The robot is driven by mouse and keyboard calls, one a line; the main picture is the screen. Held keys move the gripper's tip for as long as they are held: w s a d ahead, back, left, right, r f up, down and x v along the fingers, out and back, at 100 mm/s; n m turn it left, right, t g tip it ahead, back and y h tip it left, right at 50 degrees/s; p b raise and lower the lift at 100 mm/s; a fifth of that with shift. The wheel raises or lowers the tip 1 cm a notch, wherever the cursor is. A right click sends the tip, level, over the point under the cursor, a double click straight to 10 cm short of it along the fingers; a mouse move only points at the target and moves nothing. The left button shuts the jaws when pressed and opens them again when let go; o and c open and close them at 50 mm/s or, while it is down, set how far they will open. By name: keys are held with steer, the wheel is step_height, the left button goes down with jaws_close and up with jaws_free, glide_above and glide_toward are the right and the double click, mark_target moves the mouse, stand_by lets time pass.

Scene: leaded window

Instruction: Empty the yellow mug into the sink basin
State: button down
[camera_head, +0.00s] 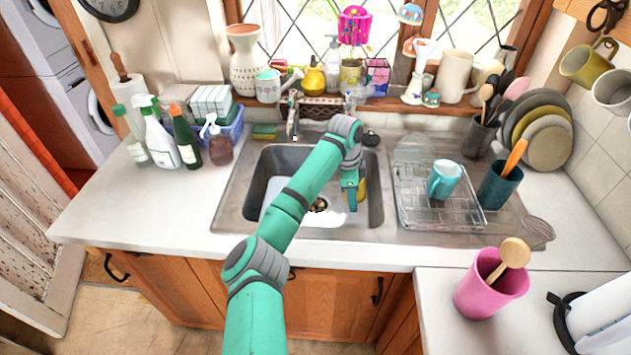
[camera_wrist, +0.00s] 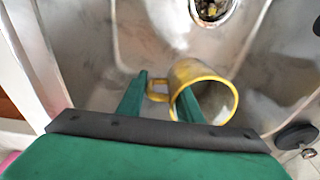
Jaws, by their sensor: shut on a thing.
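My gripper (camera_head: 351,198) hangs over the right part of the sink basin (camera_head: 285,158). It is shut on the yellow mug (camera_head: 362,188), which is mostly hidden behind the gripper in the head view. In the wrist view the yellow mug (camera_wrist: 232,86) shows its open mouth, with its handle between the two fingers. The right finger overlaps the mouth, seemingly inside it. The interior looks greyish; I cannot tell whether anything is in it. The basin's metal floor (camera_wrist: 100,45) and drain (camera_wrist: 213,10) lie beyond the mug. The mug's exact tilt is unclear.
A wire drying rack (camera_head: 430,212) with a teal mug (camera_head: 444,180) stands right of the basin. The faucet (camera_head: 292,115) rises at the back. Bottles (camera_head: 185,140) stand on the left counter. An olive-yellow mug (camera_head: 582,66) hangs at the upper right. The front left counter is clear.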

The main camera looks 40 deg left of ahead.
steer(key=s+a+r+t+h, duration=0.2)
steer(key=r+t+h, duration=0.3)
steer(key=h, duration=0.4)
steer(key=shift+s+a+r+t+h, duration=0.2)
steer(key=shift+a+t+h, duration=0.2)
steer(key=shift+a+t, duration=0.45)
steer(key=shift+r+h, duration=0.15)
steer(key=shift+h, duration=0.15)
steer(key=shift+a, duration=0.1)
steer(key=shift+s+a+r+t+h, duration=0.4)
steer(key=shift+a+t+h, duration=0.15)
steer(key=shift+t+h, duration=0.15)
steer(key=shift+s+a+r+t+h, duration=0.15)
steer(key=shift+r+t+h, duration=0.2)
steer(key=shift+r+h, duration=0.45)
steer(key=shift+s+a+r+t+h, duration=0.15)
steer(key=shift+r+t+h, duration=0.15)
steer(key=shift+r+h, duration=0.5)
stand_by(0.6)
steer(key=shift+t+h, duration=0.6)
steer(key=shift+t, duration=0.1)
steer(key=shift+s+a+r, duration=0.1)
steer(key=shift+a+r, duration=0.1)
steer(key=shift+r, duration=0.95)
steer(key=shift+a+r, duration=0.15)
steer(key=shift+r, duration=1)
